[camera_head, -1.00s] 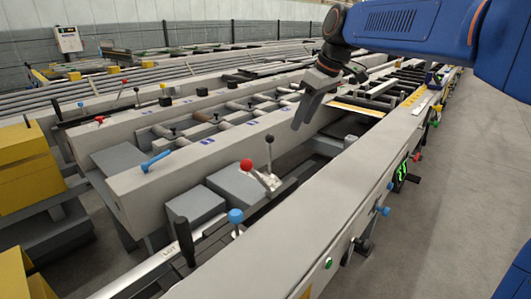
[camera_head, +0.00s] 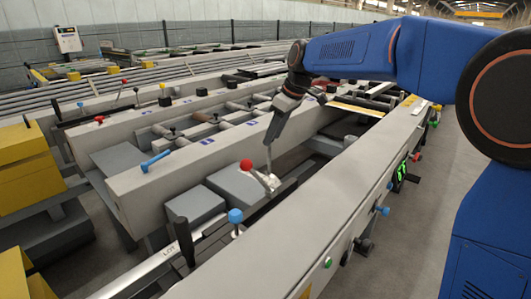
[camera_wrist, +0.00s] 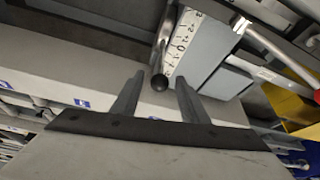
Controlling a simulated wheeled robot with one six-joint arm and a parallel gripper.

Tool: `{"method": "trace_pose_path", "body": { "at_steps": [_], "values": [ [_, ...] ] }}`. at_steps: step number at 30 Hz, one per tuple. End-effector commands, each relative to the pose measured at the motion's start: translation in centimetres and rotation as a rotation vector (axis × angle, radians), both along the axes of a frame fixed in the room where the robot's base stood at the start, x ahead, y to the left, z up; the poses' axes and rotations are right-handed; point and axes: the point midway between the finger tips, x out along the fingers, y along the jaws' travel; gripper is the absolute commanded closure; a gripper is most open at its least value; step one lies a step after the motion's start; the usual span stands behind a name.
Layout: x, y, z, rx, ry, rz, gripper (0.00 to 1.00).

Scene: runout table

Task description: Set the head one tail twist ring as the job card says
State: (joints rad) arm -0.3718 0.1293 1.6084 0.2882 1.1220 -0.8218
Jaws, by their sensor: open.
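A lever with a black ball knob (camera_wrist: 159,83) shows in the wrist view, its rod rising beside a white strip with numbers (camera_wrist: 182,42). The lever's rod (camera_head: 269,157) shows in the head view too, its knob hidden by my gripper. My gripper (camera_head: 271,138) is open, pointing down at the lever top; in the wrist view its fingers (camera_wrist: 157,95) stand on either side of the knob, without clear contact. A red ball knob (camera_head: 246,164) stands just left of the lever; it also shows at the wrist view's right edge (camera_wrist: 317,97). I cannot make out a job card or ring.
Grey blocks (camera_head: 234,184) lie left of the lever. A long grey beam (camera_head: 300,220) runs along the right. A blue-topped knob (camera_head: 236,216) and a black handle (camera_head: 184,240) stand in front.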

Motion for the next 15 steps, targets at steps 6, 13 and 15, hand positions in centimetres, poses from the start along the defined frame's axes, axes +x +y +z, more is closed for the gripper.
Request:
{"method": "trace_pose_path", "body": {
  "at_steps": [6, 13, 15],
  "values": [
    [0.6, 1.4, -3.6, -0.001, 0.003, 0.001, 0.60],
    [1.2, 2.4, -6.4, 0.000, 0.001, 0.000, 0.60],
    [1.2, 2.6, -7.0, 0.000, 0.002, -0.001, 0.60]
  ]
}}
